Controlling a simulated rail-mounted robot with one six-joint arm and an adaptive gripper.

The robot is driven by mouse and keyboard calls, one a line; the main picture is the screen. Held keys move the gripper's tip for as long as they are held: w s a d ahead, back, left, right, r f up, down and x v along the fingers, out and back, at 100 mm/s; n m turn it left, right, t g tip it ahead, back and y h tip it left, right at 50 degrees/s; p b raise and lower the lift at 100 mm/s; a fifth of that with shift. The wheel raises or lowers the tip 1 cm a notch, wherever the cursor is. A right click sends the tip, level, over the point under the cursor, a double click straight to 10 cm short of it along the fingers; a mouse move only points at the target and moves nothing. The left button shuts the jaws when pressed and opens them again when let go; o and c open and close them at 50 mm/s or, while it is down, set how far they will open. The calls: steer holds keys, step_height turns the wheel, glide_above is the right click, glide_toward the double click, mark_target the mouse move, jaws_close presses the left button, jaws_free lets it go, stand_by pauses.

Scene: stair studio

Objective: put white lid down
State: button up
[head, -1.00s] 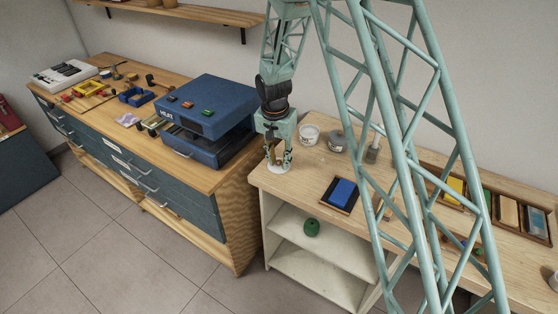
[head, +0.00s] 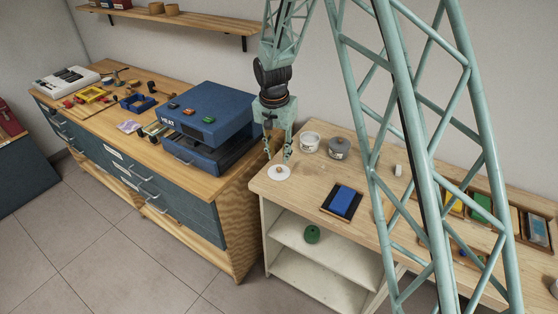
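The white lid (head: 279,173) is a flat round disc with a small brownish knob. It lies on the light wooden bench top (head: 310,179) near its left front corner. My gripper (head: 277,156) is just behind and above the lid, fingers pointing down and spread apart, with nothing visible between them. The fingertips look clear of the knob.
A white tub (head: 310,142) and a grey lidded pot (head: 339,148) stand right of my gripper. A blue pad in a dark tray (head: 343,202) lies in front. The blue heat press (head: 207,124) stands close on the left.

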steer(key=shift+s+a+r, duration=0.1)
steer(key=shift+s+r, duration=0.05)
steer(key=shift+r, duration=1.05)
steer(key=shift+s+a+r, duration=0.1)
steer(key=shift+r, duration=1.1)
steer(key=shift+d, duration=0.1)
